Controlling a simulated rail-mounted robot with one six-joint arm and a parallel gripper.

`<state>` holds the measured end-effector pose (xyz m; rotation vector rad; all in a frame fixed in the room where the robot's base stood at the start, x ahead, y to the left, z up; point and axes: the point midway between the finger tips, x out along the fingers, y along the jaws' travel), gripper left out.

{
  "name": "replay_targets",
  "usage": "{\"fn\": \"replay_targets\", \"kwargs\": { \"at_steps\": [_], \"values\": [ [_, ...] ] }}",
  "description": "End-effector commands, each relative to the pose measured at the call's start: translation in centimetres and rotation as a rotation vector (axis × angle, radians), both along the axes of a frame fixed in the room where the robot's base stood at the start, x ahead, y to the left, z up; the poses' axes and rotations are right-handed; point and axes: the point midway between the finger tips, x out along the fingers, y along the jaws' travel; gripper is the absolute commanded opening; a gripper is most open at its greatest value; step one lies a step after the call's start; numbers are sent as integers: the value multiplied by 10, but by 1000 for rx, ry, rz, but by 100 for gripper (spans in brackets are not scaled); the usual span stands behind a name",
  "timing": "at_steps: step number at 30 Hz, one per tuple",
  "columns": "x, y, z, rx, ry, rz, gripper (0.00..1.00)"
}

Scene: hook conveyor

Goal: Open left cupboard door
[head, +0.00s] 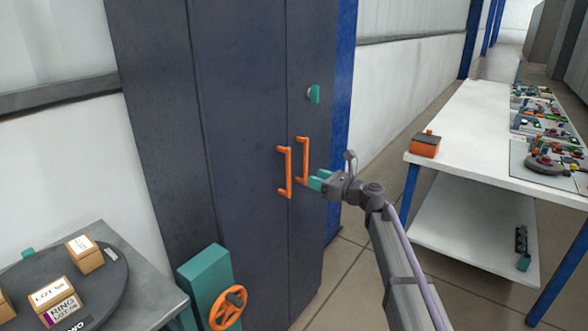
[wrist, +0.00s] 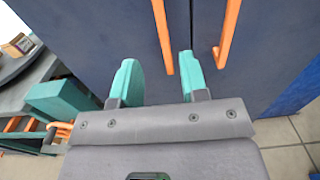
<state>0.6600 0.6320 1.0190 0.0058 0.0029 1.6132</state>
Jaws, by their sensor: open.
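The tall dark blue-grey cupboard stands in the head view with its doors shut. The left door (head: 245,130) carries a vertical orange handle (head: 287,172). The right door (head: 312,60) carries a matching orange handle (head: 302,162) close beside it. My gripper (head: 319,180) has teal fingers, is open, and is in front of the right door, just right of the handles in the head view. In the wrist view, the left handle's lower end (wrist: 163,38) appears between my open fingertips (wrist: 157,60), and the right handle (wrist: 229,35) lies right of them. I cannot tell the depth gap.
A teal post with an orange handwheel (head: 229,308) stands before the cupboard's lower left. A grey table with a round dark turntable (head: 110,285) and boxes is at left. A white workbench (head: 470,130) is at right. Floor shows between cupboard and workbench.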

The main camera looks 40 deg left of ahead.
Motion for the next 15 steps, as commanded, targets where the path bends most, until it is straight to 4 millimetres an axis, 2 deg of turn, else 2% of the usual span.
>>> {"fn": "replay_targets", "kwargs": {
  "at_steps": [5,12,15],
  "values": [
    [0,29,0,-1,-3,3,40],
    [-2,84,0,-1,-4,2,40],
    [-4,99,0,-2,-5,3,40]
  ]
}}
